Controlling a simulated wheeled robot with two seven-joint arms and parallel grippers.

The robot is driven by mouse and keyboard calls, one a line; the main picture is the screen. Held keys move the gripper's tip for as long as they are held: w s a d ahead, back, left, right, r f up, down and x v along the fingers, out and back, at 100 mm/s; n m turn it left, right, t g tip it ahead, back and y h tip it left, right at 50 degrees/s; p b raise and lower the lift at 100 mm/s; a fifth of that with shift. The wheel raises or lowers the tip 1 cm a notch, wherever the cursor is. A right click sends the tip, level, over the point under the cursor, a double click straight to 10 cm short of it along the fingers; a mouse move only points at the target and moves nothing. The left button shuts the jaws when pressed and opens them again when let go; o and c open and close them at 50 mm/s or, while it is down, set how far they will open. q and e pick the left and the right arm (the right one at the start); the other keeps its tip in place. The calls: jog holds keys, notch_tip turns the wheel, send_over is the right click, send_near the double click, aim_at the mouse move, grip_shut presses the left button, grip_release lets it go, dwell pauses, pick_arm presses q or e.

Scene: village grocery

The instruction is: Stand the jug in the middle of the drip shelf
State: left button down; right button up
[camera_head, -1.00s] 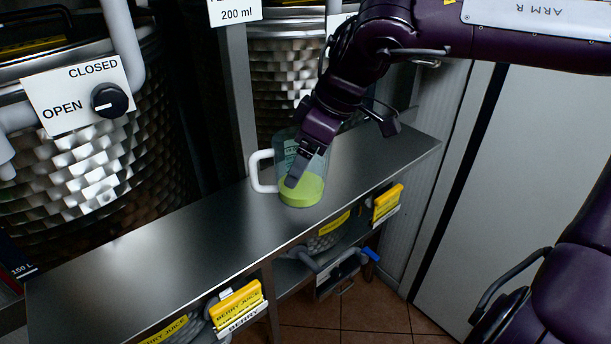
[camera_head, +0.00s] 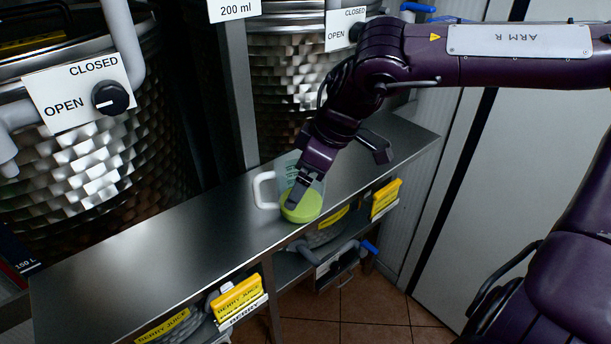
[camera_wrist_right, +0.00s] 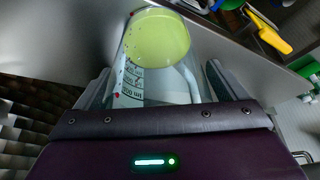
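My right gripper (camera_head: 304,187) is shut on the jug from above and the right. In the right wrist view the jug (camera_wrist_right: 150,75) lies between the two fingers of the gripper (camera_wrist_right: 160,88), its green end away from the camera. My left gripper is not in view.
Two dimpled steel tanks (camera_head: 95,165) (camera_head: 285,85) stand behind the shelf, with open/closed dial signs (camera_head: 75,95). A post (camera_head: 236,95) rises between them. Below the shelf are yellow berry juice labels (camera_head: 238,297) and a blue-handled pipe (camera_head: 350,248). The shelf's left part is clear.

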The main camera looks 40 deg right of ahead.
jog(key=shift+o, duration=0.6)
jog(key=shift+r, duration=0.25)
jog(key=shift+d+r, duration=0.1)
jog(key=shift+r, duration=0.15)
jog(key=b+v, duration=0.2)
jog(key=v, duration=0.9)
jog(key=shift+r, duration=0.2)
